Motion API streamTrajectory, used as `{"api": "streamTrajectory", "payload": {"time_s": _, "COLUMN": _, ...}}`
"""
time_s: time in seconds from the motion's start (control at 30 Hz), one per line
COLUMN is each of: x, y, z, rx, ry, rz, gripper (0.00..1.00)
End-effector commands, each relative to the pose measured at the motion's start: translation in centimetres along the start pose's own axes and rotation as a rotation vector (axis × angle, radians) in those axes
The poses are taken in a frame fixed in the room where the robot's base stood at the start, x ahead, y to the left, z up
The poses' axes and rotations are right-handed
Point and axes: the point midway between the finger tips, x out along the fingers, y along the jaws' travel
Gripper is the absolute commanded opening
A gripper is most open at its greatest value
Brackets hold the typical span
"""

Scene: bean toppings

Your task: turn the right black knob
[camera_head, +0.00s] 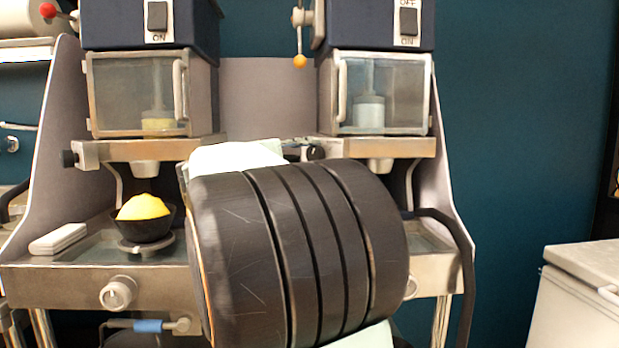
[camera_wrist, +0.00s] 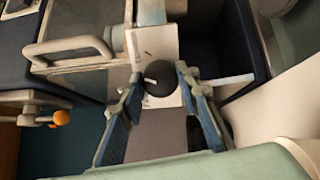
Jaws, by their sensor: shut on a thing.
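The right black knob (camera_head: 315,152) sits at the left end of the right machine's metal ledge in the head view, just above my dark arm link. In the wrist view the round black knob (camera_wrist: 160,80), with a pale mark on its face, lies between the fingertips. My gripper (camera_wrist: 160,77) is shut on it, one blue-grey finger on each side. In the head view my arm link hides most of the gripper.
The left machine has its own black knob (camera_head: 69,158) and a black bowl with yellow food (camera_head: 143,208) below. A lever with an orange ball (camera_head: 300,61) hangs above the right knob. A clear-fronted door (camera_head: 381,92) is beside it. A white chest (camera_head: 585,290) stands at the right.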

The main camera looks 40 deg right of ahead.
Motion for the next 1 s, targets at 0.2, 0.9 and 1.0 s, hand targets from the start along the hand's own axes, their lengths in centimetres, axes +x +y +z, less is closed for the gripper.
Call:
{"api": "streamTrajectory", "payload": {"time_s": 0.2, "x": -0.01, "y": -0.63, "z": -0.12, "rx": 0.159, "ry": -0.009, "rz": 0.000, "gripper": 0.06}}
{"api": "streamTrajectory", "payload": {"time_s": 0.9, "x": -0.03, "y": -0.14, "z": -0.12, "rx": 0.324, "ry": -0.017, "rz": 0.000, "gripper": 0.06}}
{"api": "streamTrajectory", "payload": {"time_s": 1.0, "x": -0.03, "y": -0.14, "z": -0.12, "rx": 0.324, "ry": -0.016, "rz": 0.000, "gripper": 0.06}}
